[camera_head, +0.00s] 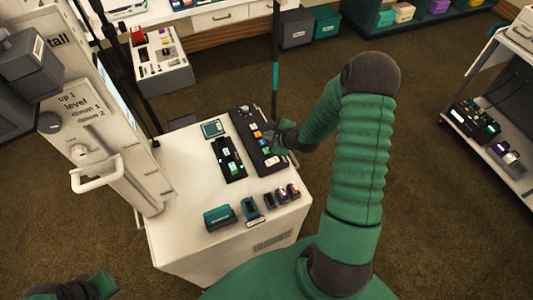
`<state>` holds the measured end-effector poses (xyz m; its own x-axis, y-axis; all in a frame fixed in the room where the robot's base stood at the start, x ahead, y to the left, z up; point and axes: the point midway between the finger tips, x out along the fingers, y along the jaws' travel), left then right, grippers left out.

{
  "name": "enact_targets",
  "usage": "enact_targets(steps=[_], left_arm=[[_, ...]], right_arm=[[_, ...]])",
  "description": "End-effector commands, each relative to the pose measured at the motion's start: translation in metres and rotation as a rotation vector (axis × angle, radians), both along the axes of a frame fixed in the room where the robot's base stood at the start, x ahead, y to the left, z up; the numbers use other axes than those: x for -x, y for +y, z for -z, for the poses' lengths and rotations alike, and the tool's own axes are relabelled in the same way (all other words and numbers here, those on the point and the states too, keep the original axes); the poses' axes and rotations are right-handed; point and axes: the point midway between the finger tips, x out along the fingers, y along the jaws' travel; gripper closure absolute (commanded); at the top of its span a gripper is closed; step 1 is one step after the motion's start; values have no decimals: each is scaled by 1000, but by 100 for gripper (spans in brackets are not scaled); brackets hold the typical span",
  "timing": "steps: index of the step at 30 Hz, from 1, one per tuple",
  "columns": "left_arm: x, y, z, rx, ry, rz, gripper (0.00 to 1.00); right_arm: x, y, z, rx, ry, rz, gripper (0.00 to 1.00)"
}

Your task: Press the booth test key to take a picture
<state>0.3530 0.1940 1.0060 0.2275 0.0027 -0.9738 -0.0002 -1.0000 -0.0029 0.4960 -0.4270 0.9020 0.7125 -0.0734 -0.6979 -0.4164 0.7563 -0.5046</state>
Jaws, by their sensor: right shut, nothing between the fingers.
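A long dark key panel (240,121) lies on the white cabinet top. It carries a row of small keys, including orange, blue and green ones; their labels are too small to read, so I cannot tell which is the test key. My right gripper (277,142) is shut and empty at the right side of the panel, close over its keys. I cannot tell whether it touches one, and it hides part of the panel. My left gripper (106,284) is at the bottom left, away from the cabinet; its fingers are not clear.
The white cabinet (185,235) also bears a dark tray (229,158), a teal box (219,217) and several small items along its front. A tall white panel with a handle (97,177) stands at its left. A shelf cart (500,120) is at the far right. Brown floor is open between.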

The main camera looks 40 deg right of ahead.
Motion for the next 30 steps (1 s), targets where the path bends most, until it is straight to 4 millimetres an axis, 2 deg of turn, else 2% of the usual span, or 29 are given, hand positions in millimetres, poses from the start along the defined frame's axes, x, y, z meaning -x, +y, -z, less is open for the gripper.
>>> enact_targets(steps=[1, 7, 14, 30], left_arm=[[0, 0, 17, 0, 0, 0, 100], [0, 0, 45, 0, 1, 0, 100], [0, 0, 50, 0, 0, 0, 100], [0, 0, 49, 0, 0, 0, 100]], right_arm=[[0, 0, 16, 1, 0, -1, 100], [0, 1, 41, 2, 0, 0, 100], [0, 1, 58, -1, 1, -1, 100], [0, 1, 58, 0, 0, 0, 100]])
